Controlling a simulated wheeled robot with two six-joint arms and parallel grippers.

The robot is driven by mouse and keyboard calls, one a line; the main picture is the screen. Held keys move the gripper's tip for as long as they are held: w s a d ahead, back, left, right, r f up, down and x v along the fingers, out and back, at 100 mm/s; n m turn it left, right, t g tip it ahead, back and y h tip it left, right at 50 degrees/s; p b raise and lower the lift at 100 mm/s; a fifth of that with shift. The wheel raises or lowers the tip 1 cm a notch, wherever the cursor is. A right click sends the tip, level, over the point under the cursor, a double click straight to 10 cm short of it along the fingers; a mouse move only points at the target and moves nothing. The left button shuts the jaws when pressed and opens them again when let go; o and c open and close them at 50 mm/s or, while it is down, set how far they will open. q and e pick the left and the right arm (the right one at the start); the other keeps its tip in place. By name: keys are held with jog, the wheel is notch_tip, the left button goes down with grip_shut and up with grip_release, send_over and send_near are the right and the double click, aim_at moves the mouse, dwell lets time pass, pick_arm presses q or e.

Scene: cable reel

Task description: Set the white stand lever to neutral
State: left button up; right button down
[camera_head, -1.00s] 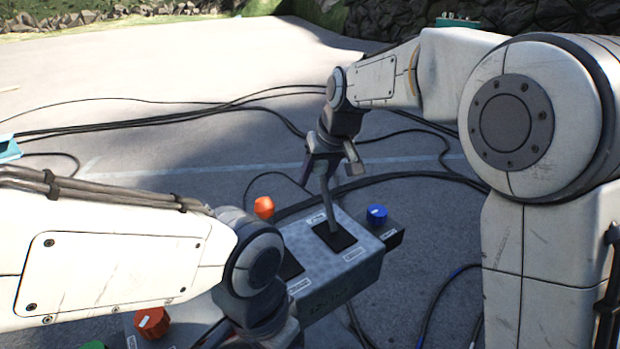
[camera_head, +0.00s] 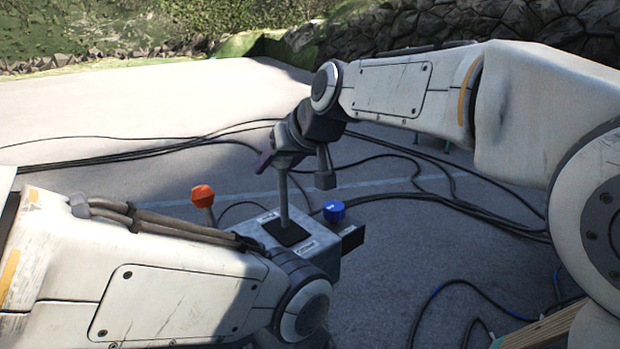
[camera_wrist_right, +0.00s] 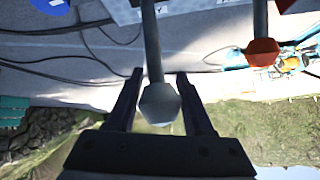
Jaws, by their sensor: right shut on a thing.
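The white stand lever (camera_head: 284,198) rises from a black slot plate on the grey control box (camera_head: 322,250) and stands nearly upright in the head view. Its top is hidden by my right gripper (camera_head: 292,170). In the right wrist view, the pale faceted knob (camera_wrist_right: 159,103) of the lever lies between the two dark fingers of my right gripper (camera_wrist_right: 159,76), which is shut on it. My left arm crosses the lower left of the head view and covers much of the box. My left gripper is out of sight.
An orange-red knob (camera_head: 202,196) stands left of the lever; it also shows in the right wrist view (camera_wrist_right: 262,51). A blue knob (camera_head: 334,211) sits at the box's right. Black cables (camera_head: 120,155) lie on the pavement. A stone wall (camera_head: 430,35) is behind.

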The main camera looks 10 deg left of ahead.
jog(key=shift+w+d+r, duration=0.1)
jog(key=shift+w+r, duration=0.05)
jog(key=shift+w, duration=0.15)
jog(key=shift+c, duration=1.6)
grip_release()
jog(key=shift+s, duration=0.2)
jog(key=b+v, duration=0.2)
jog(key=v, duration=0.8)
jog(key=shift+s, duration=0.2)
